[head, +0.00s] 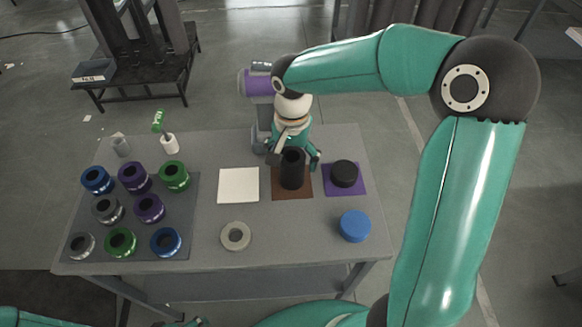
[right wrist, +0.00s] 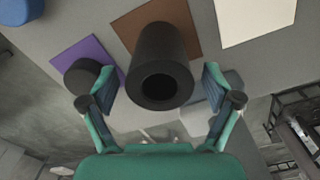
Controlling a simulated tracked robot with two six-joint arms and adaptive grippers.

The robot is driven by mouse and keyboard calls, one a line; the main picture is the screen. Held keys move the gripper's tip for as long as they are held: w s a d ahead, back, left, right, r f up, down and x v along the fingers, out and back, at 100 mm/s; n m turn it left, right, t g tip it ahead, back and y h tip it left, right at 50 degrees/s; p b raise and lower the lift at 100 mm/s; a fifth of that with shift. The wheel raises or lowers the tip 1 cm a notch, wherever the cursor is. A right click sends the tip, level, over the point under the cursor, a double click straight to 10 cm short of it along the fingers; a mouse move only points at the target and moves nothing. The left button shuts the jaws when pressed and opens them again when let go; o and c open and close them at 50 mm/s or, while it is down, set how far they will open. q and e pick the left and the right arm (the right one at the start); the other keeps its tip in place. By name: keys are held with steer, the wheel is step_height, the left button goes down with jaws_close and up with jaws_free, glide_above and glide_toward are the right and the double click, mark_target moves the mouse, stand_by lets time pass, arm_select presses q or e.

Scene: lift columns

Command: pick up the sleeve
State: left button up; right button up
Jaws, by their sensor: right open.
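The sleeve is most likely the tall black hollow cylinder (head: 292,172), upright on a brown square mat (head: 279,195) in the head view. In the right wrist view the sleeve (right wrist: 160,47) shows its round open end toward the camera. My right gripper (head: 294,160) is open at the sleeve, coming from the far side of the table. In the right wrist view its fingers (right wrist: 160,92) stand on either side of the sleeve's open end, with a visible gap on both sides. My left gripper is out of view.
A black disc (head: 344,173) on a purple mat (head: 360,190) stands close right of the sleeve. A white square (head: 239,185) lies left. A grey ring (head: 236,236) and a blue disc (head: 355,226) lie nearer. Several coloured rings stand on a dark mat (head: 185,215) at left.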

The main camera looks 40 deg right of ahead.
steer(key=shift+f, duration=1.4)
steer(key=shift+w, duration=0.15)
jaws_close()
